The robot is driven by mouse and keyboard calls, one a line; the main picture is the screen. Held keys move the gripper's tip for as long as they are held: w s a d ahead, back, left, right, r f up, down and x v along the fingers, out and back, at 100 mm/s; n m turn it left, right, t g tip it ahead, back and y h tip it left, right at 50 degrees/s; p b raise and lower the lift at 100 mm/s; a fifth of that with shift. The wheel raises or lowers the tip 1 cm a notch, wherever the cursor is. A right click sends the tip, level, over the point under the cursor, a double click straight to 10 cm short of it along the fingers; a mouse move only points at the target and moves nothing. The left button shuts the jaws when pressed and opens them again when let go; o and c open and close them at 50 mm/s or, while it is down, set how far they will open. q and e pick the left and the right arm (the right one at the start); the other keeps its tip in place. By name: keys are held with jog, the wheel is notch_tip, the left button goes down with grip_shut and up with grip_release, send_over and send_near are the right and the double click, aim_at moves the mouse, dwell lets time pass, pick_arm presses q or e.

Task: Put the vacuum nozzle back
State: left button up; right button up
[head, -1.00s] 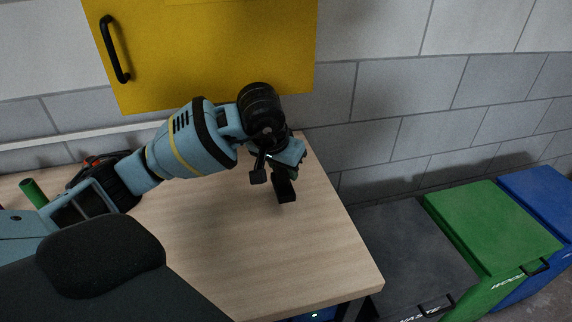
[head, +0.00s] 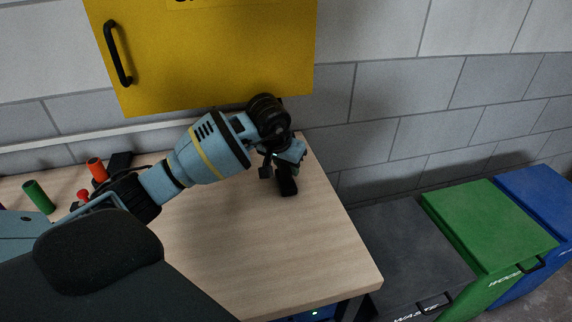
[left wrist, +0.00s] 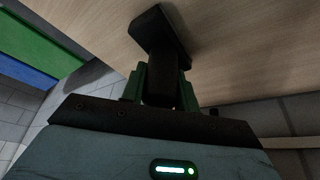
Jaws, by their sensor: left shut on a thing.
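The vacuum nozzle (head: 287,187) is a black piece with a flat wide foot. It is at the right part of the wooden workbench (head: 240,250), near its right edge. My left gripper (head: 279,163) is shut on it from above. In the left wrist view the nozzle (left wrist: 158,32) sits between the green fingers of the gripper (left wrist: 162,76), with its foot toward the wood. I cannot tell whether the foot touches the bench top. The wrist partly hides the gripper in the head view. My right gripper is not in view.
A yellow cabinet (head: 210,60) hangs above the bench. Dark grey, green (head: 490,225) and blue (head: 545,200) bins stand right of the bench. The bench front is clear.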

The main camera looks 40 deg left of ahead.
pick_arm(q)
jog(key=shift+f, duration=0.25)
jog(key=o, duration=0.9)
jog(key=shift+o, duration=0.2)
jog(key=shift+r, duration=0.55)
jog(key=v, duration=1.1)
jog(key=shift+s+r, duration=0.15)
jog(key=shift+r, duration=0.05)
